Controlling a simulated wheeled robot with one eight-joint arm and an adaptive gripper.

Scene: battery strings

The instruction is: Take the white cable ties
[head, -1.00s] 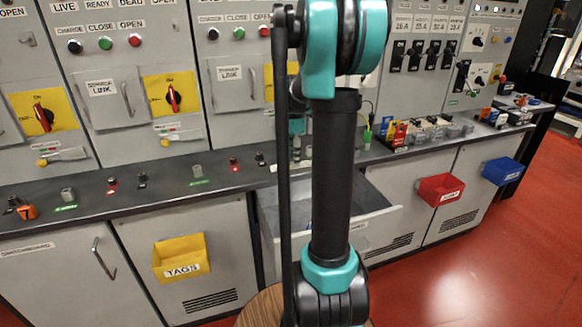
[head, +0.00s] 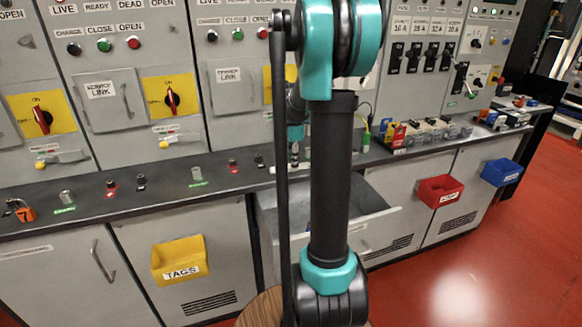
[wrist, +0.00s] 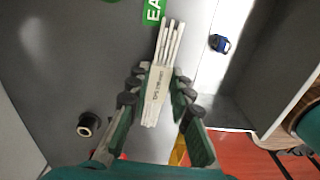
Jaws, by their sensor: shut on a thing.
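The white cable ties (wrist: 170,42) are a narrow bundle with a printed pale band, in the middle of the wrist view. My gripper (wrist: 158,84) is shut on the bundle, with a finger on each side of the band. The tie ends stick out beyond the fingertips over the grey worktop. In the head view my gripper (head: 295,152) shows partly behind my arm, low over the worktop by the open drawer. Whether the bundle still touches the worktop is unclear.
An open grey drawer (head: 398,212) juts out below the worktop (head: 225,180). Yellow (head: 180,262), red (head: 439,191) and blue (head: 501,172) bins hang on the cabinet fronts.

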